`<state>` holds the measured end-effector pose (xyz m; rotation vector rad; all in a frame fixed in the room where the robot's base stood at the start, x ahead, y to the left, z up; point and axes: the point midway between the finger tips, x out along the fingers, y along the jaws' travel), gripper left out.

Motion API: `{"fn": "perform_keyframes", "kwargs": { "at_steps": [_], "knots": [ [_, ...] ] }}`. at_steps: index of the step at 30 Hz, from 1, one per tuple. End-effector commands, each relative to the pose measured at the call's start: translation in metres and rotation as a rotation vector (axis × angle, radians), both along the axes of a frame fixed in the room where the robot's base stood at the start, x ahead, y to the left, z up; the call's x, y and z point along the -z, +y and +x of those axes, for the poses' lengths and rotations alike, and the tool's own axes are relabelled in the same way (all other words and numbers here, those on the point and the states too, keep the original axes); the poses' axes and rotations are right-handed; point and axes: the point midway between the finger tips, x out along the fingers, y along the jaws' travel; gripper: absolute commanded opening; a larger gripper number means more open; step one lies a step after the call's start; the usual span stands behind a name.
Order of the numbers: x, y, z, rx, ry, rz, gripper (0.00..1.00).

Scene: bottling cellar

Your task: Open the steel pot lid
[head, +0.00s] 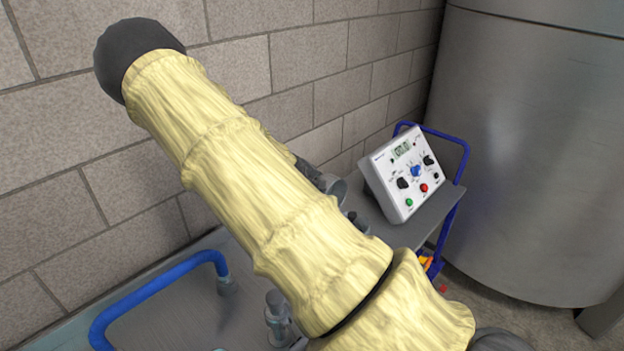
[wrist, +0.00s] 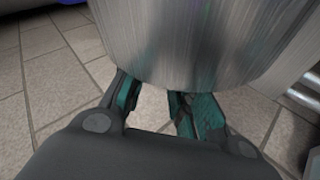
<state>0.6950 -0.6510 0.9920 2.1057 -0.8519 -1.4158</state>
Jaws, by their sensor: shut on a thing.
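In the wrist view a curved brushed-steel body (wrist: 200,40) fills the upper middle, its rounded edge close to my gripper (wrist: 152,92). I cannot tell whether it is the steel pot, its lid or both. The two teal fingers reach up to the steel and their tips are partly hidden by it. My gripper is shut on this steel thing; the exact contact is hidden. In the head view my own pale yellow-sleeved arm covers the middle, and neither the gripper nor a clear pot lid shows.
A white control box (head: 408,172) stands on a blue-railed cart (head: 438,212). A large steel tank (head: 540,130) stands at right. A brick wall (head: 300,60) runs behind. A blue handle (head: 150,288) rises at lower left. Tiled floor (wrist: 60,85) shows in the wrist view.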

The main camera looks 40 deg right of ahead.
Motion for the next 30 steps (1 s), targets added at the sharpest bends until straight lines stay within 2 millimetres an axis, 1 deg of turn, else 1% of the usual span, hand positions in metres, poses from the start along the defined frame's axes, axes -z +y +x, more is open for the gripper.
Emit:
{"fn": "perform_keyframes", "kwargs": {
  "at_steps": [1,19,20,21,23,24,30],
  "knots": [
    [0.0246,0.0068,-0.0152,0.016,0.031,0.028,0.0],
    [0.0246,0.0067,-0.0153,0.016,0.031,0.028,0.0],
    [0.0246,0.0067,-0.0153,0.016,0.031,0.028,0.3],
    [0.0246,0.0066,-0.0154,0.016,0.031,0.028,0.37],
    [0.0244,0.0065,-0.0154,0.016,0.031,0.028,0.48],
    [0.0242,0.0065,-0.0155,0.016,0.031,0.027,0.5],
    [0.0223,0.0067,-0.0145,0.014,0.031,0.025,0.5]
  ]
}}
